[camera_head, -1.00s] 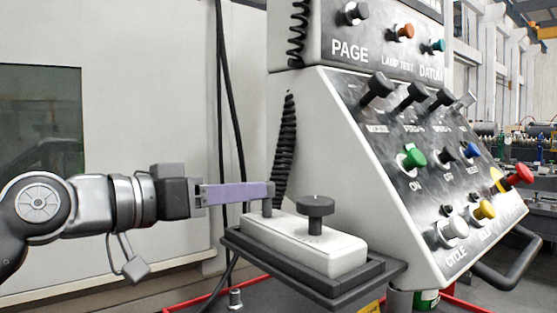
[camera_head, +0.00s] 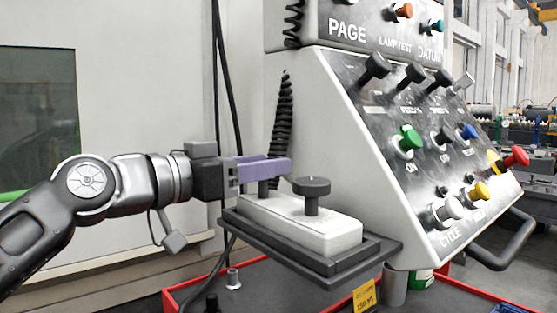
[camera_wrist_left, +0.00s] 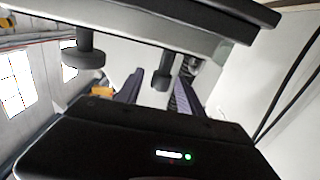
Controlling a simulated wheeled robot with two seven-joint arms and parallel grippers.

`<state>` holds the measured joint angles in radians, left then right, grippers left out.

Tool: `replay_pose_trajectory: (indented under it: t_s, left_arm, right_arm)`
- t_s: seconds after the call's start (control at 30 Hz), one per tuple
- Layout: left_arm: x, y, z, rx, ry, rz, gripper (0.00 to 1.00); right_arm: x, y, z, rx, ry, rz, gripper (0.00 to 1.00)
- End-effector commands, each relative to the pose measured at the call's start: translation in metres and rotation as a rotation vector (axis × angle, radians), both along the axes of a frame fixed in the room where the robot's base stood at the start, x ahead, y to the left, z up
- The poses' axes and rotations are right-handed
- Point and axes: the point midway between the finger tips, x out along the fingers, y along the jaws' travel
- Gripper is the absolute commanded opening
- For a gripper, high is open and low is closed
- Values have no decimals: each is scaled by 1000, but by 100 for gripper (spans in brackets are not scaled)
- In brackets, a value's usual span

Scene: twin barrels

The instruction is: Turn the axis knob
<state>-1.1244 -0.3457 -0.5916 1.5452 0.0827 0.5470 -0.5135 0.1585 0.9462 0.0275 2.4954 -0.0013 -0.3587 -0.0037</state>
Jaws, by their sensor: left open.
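A white hand-held box (camera_head: 335,237) lies on a dark tray and carries two dark knobs. No label on them can be read, so I cannot tell which is the axis knob. The right knob (camera_head: 311,186) has a wide disc top and stands clear of my gripper. The left knob (camera_head: 264,188) shows only its stem below my purple fingers; its top is hidden. My left gripper (camera_head: 277,166) is open, with fingers level over the box's left end. In the left wrist view the left knob (camera_wrist_left: 162,81) sits between the spread fingers, and the disc knob (camera_wrist_left: 83,57) is outside them.
The dark tray (camera_head: 300,265) juts out from the slanted control panel (camera_head: 385,165), which has several switches and coloured buttons. A coiled black cable (camera_head: 283,120) hangs behind the gripper. A red-edged cart top (camera_head: 190,295) lies below. Free room is above the box.

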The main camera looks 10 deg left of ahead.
Motion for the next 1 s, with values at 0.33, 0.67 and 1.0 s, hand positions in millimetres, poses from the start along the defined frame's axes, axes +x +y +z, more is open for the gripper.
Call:
replay_pose_trajectory:
  t_s: [0.33,0.67,1.0]
  left_arm:
    - [25,-20,0,1,-1,1,45]
    - [25,-20,0,1,-1,1,35]
    - [25,-20,0,1,-1,1,7]
  right_arm:
    - [0,0,7,0,0,0,36]
    - [0,0,6,0,0,0,36]
    - [0,0,6,0,0,0,36]
